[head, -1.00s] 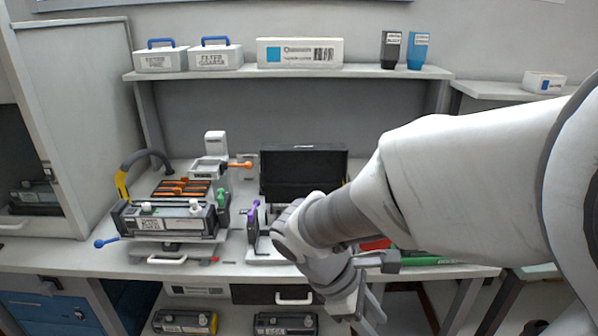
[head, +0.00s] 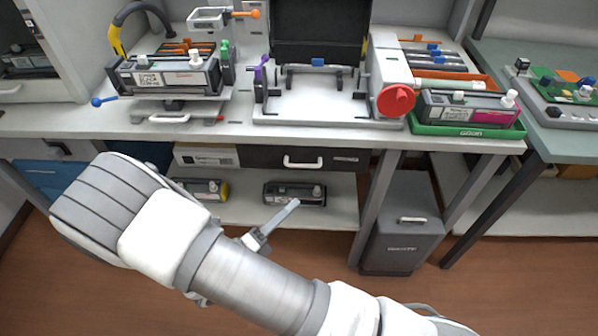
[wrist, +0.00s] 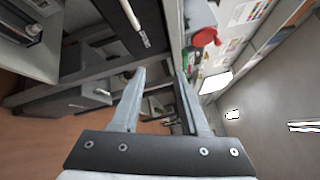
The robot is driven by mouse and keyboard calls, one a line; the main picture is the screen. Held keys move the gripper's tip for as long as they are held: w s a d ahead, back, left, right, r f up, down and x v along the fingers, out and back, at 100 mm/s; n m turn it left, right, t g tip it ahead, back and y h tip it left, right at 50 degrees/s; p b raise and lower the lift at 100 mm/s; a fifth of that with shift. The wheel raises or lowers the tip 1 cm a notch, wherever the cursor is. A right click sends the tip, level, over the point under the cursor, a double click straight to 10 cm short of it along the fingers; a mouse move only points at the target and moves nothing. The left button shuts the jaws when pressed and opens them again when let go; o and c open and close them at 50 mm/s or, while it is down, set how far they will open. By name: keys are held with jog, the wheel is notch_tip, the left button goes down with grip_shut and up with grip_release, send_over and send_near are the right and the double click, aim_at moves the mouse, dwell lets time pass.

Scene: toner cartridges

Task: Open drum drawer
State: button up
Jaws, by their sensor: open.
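A black drawer (head: 262,157) with a white bar handle (head: 303,163) sits under the bench top, its front flush with the bench and closed. Its label is too small to read, so I cannot confirm it is the drum drawer. In the wrist view, a dark drawer front (wrist: 113,14) with a white handle (wrist: 130,14) shows at the upper left, beyond my fingers. My gripper (wrist: 161,80) is open and empty, with both fingers apart. In the head view, my gripper (head: 272,224) is below and left of the handle, partly hidden by my arm, touching nothing visible.
A pale drawer (head: 205,157) adjoins on the left. A lower shelf (head: 340,208) holds dark cartridges (head: 294,193). A grey bin (head: 402,240) stands right of a bench leg. The bench carries a white fixture with a red knob (head: 396,100) and a green tray (head: 466,130).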

jog(key=s+a+f+n+t+y+b, duration=0.1)
jog(key=a+f+n+t+y, duration=0.3)
jog(key=f+n, duration=0.25)
jog(key=r+b+x, duration=0.1)
jog(key=x, duration=1.6)
jog(key=shift+w+a+b, duration=0.2)
jog(key=shift+b, duration=0.2)
jog(key=shift+r, duration=0.1)
jog(key=shift+c, duration=0.2)
jog(key=shift+n, duration=0.25)
grip_shut()
